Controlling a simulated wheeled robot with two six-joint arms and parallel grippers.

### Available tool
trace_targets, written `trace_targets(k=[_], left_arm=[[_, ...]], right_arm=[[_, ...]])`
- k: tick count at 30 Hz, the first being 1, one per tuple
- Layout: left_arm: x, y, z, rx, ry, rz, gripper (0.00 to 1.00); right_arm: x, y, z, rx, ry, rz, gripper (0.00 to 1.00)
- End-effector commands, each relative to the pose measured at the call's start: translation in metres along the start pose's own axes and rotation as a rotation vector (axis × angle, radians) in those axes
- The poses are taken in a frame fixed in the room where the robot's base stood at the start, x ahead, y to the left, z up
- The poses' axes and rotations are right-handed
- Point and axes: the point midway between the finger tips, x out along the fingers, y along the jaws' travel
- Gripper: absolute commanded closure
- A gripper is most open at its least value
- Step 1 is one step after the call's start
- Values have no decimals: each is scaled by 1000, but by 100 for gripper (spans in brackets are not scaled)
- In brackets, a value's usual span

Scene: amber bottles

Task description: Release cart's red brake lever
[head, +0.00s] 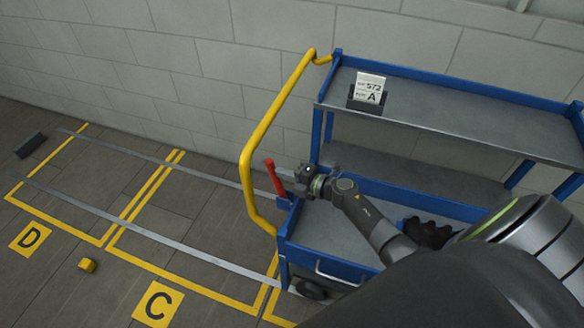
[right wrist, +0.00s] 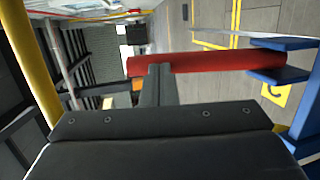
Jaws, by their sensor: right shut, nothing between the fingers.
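The red brake lever (head: 275,178) stands up, slightly tilted, from a blue bracket at the left end of the blue cart (head: 335,264). It crosses the right wrist view as a red bar (right wrist: 220,62). My right gripper (head: 292,177) is just right of the lever, near its upper half. In the right wrist view the dark fingers (right wrist: 160,75) are shut and empty, with their tips at the lever's side. I cannot tell whether they touch it. My left gripper is not in view.
The cart's yellow handle (head: 247,160) loops up just left of the lever. A sign reading 572 A (head: 369,89) stands on the upper shelf. Metal floor rails and yellow bay markings C (head: 157,304) and D (head: 30,238) lie left.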

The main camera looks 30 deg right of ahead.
Motion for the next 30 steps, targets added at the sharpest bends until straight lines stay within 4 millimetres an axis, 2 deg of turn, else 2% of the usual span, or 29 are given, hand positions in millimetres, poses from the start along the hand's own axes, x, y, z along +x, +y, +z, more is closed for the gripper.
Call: trace_targets(k=[1, 5, 15, 30], left_arm=[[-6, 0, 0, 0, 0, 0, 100], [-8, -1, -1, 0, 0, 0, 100], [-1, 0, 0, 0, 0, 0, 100], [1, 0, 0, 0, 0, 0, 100]], right_arm=[[4, 4, -1, 2, 0, 1, 100], [17, 5, -4, 1, 1, 4, 100], [46, 3, -9, -2, 1, 3, 100], [58, 2, -12, 0, 1, 2, 100]])
